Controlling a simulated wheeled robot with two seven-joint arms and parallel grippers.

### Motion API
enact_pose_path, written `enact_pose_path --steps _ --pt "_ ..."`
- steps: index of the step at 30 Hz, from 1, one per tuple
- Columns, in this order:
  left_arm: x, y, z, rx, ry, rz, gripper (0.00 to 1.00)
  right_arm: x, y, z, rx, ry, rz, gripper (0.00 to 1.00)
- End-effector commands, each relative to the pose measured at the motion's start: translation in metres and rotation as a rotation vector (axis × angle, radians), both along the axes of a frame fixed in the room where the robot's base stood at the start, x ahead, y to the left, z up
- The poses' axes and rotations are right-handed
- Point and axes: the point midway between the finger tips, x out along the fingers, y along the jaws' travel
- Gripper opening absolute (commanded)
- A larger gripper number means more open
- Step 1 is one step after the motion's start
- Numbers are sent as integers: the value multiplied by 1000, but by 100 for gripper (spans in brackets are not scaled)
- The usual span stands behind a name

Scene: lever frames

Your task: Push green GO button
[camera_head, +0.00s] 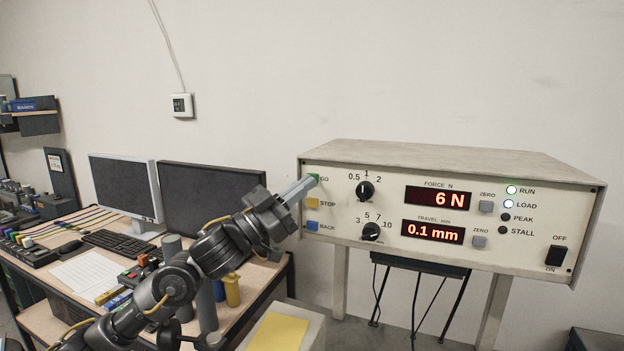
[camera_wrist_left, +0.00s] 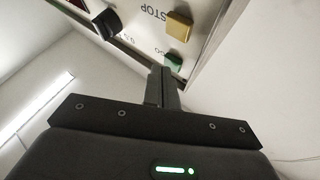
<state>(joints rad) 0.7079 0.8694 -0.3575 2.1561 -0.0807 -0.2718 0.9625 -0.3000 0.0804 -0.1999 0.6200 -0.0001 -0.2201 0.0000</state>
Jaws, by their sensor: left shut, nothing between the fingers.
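The green GO button (camera_head: 313,178) is the top one in a column at the left edge of the panel of a beige instrument box (camera_head: 450,152). My left gripper (camera_head: 305,184) is shut and empty, its fingertips at the GO button and partly covering it. In the left wrist view the shut fingers (camera_wrist_left: 163,84) point at the green button (camera_wrist_left: 174,62); whether they touch it is hard to tell. The force display (camera_head: 438,198) reads 6 N and the travel display (camera_head: 433,231) reads 0.1 mm. The RUN and LOAD lamps are lit. My right gripper is out of view.
The yellow STOP button (camera_head: 312,203) and blue BACK button (camera_head: 313,226) sit right below GO. Two dark knobs (camera_head: 365,191) are to the right. A desk with monitors (camera_head: 125,185) and a keyboard (camera_head: 118,242) stands at the left, beneath my arm.

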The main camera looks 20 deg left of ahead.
Motion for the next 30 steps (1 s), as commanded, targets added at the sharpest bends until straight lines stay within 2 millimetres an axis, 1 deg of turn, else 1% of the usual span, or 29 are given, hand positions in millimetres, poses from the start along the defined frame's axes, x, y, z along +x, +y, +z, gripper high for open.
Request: enact_pose_path --steps 5,14,17,30 --pt "-8 0 0 0 0 1 0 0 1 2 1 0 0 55" --pt "-9 -1 0 0 0 0 0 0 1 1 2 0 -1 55" --pt "-13 -1 0 1 -1 0 0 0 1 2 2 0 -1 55" --pt "-53 -3 0 1 1 -1 0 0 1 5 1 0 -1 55"
